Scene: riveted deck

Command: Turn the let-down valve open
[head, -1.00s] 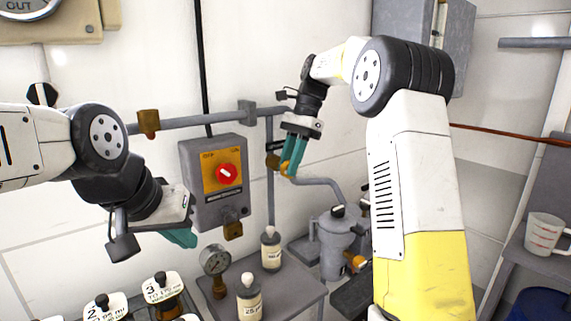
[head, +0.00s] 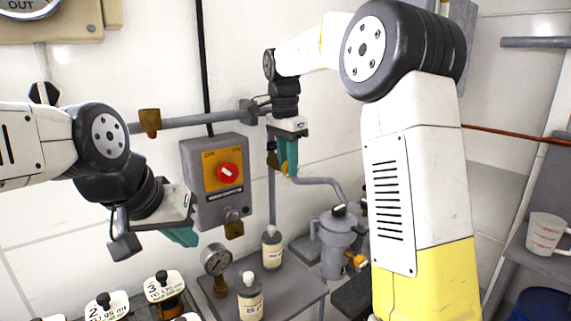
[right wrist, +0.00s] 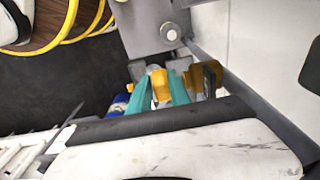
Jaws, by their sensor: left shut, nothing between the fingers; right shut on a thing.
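The let-down valve is on the grey vertical pipe in the head view; its brass body (head: 272,160) shows just left of my right fingers. My right gripper (head: 289,172) points down and is shut on the valve's yellow handle, which the fingers mostly hide in the head view. The right wrist view shows the yellow handle (right wrist: 158,84) between the two teal fingers (right wrist: 160,100). My left gripper (head: 182,238) is shut and empty, left of and below the grey switch box, apart from the valve.
The grey box (head: 212,205) with a red knob hangs on the wall between my grippers. Below are a gauge (head: 215,260), two bottles (head: 271,250) on a grey table and a grey canister (head: 338,245). A white measuring cup (head: 545,235) stands on the right.

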